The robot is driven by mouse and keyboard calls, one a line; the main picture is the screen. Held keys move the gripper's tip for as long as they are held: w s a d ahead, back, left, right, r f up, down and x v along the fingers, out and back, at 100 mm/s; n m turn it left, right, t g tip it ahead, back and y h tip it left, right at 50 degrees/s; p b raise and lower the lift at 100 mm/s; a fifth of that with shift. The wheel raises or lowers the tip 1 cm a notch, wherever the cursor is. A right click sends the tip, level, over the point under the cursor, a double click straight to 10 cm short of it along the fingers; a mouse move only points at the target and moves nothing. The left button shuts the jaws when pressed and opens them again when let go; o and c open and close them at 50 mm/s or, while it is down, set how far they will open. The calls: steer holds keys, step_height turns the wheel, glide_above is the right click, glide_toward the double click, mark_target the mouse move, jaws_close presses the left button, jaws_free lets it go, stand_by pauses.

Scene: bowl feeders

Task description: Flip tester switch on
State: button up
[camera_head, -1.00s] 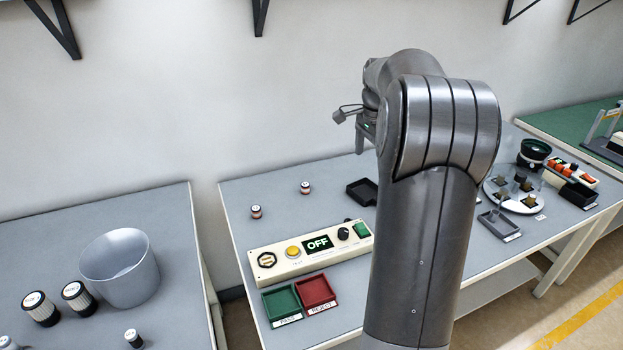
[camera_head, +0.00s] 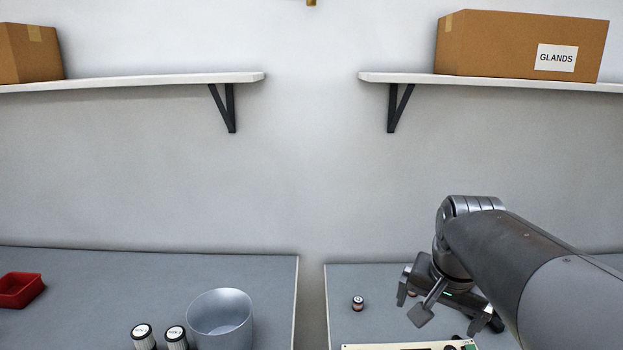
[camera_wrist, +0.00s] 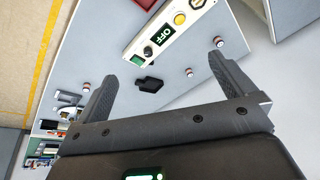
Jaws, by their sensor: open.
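The tester (camera_wrist: 163,33) is a cream panel on the grey table, upper middle in the wrist view. Its display (camera_wrist: 166,35) reads OFF. A yellow button (camera_wrist: 180,18), a black knob (camera_wrist: 148,50) and a green switch (camera_wrist: 137,60) line its face. In the head view only the tester's top edge (camera_head: 400,347) shows at the bottom. My gripper (camera_wrist: 165,62) is open and empty, its fingers spread wide above the table, and the tester shows beyond and between them. In the head view my gripper (camera_head: 448,312) hangs over the right table, apart from the tester.
A small cylinder (camera_head: 357,303) stands on the right table (camera_head: 340,275). A metal bowl (camera_head: 220,318) and a red bin (camera_head: 20,290) are on the left table. Shelves with boxes (camera_head: 520,45) hang above.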

steer(key=s+a+f+n+t, duration=0.1)
steer(key=s+a+f+n, duration=0.1)
steer(key=s, duration=0.3)
steer(key=s+a+f+n+t, duration=0.1)
steer(key=s+a+f+n, duration=0.1)
steer(key=s+a+n, duration=0.2)
steer(key=shift+s+f+y, duration=0.3)
steer(key=shift+s+y, duration=0.1)
steer(key=shift+s, duration=0.4)
